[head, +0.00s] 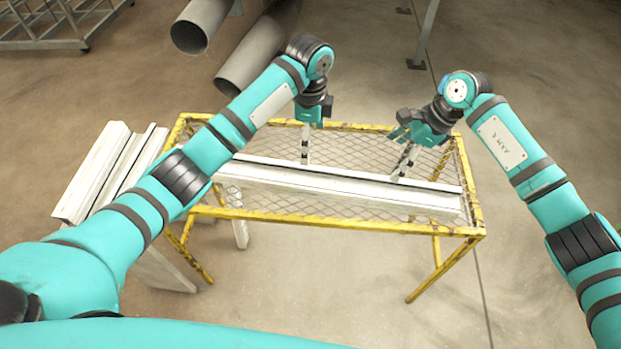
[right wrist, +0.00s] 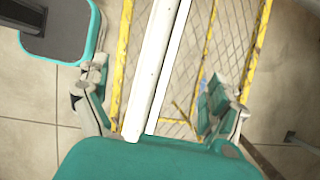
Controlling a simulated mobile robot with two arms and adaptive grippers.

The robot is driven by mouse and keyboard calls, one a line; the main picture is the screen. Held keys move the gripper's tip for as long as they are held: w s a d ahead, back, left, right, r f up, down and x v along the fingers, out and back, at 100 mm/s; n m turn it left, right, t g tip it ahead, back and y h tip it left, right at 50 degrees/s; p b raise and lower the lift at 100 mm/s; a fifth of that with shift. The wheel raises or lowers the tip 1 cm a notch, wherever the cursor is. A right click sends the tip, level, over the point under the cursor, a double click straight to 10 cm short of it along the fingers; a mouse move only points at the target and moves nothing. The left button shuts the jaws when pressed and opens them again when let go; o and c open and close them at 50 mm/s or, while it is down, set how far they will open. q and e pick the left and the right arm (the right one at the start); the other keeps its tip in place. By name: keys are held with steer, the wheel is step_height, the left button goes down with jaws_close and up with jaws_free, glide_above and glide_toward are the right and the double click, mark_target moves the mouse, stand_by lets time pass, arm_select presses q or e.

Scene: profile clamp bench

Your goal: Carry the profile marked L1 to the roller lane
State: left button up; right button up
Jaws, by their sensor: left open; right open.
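A long white profile (head: 330,187) lies lengthwise on a yellow-framed mesh table (head: 350,226). No L1 mark is legible on it. My left gripper (head: 305,157) is open and points down at the profile's far edge, left of its middle. My right gripper (head: 402,172) is open and tilted down near the profile's right part. In the right wrist view, the profile (right wrist: 157,70) runs between the spread fingers, with gaps on both sides. I cannot tell whether any fingertip touches it. My left arm hides the profile's left end. No rollers can be made out.
A pale ridged structure (head: 97,178) stands left of the table, partly behind my left arm; I cannot tell if it is the roller lane. Two large grey pipes (head: 252,62) lie behind the table. A metal rack (head: 50,25) is at the far left. Floor to the right is clear.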

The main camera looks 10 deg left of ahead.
mark_target(310, 178)
arm_select(q)
step_height(310, 178, down, 17)
steer(key=shift+w+f, duration=0.1)
arm_select(e)
steer(key=x, duration=1.7)
steer(key=shift+w+f, duration=0.1)
steer(key=shift+f, duration=0.1)
arm_select(q)
steer(key=shift+c, duration=0.2)
arm_select(e)
steer(key=shift+c, duration=0.2)
arm_select(q)
steer(key=c, duration=1.7)
arm_select(e)
steer(key=c, duration=1.7)
steer(key=shift+r, duration=0.15)
